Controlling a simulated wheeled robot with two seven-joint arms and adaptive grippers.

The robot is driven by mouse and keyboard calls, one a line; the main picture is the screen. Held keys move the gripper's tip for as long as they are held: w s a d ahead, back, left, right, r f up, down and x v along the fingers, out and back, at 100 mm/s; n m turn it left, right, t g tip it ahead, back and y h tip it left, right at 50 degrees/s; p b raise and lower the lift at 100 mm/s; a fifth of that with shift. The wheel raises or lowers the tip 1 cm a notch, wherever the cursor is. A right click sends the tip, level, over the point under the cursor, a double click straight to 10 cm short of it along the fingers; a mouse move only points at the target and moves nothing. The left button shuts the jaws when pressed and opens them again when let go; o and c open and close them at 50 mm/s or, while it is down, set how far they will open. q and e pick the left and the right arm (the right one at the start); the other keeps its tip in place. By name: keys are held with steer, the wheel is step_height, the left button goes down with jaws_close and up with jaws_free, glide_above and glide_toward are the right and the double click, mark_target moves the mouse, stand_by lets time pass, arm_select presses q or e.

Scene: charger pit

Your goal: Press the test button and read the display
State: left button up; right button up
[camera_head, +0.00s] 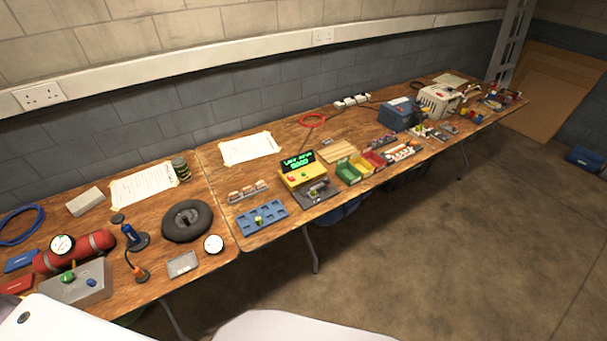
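A yellow tester box (304,175) stands near the middle of the long row of tables. A dark display (298,161) on its back edge is lit with two lines of green characters, too small to read surely. Small coloured buttons show on the box's top, a red one (292,174) among them; I cannot tell which one is the test button. A dark grey plate (314,194) with a small device on it lies in front of the box. Neither of my grippers is in view, and nothing touches the tester.
A blue tray (262,218) lies left of the tester, green and red bins (349,172) to its right. A blue box (399,113) stands farther right.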

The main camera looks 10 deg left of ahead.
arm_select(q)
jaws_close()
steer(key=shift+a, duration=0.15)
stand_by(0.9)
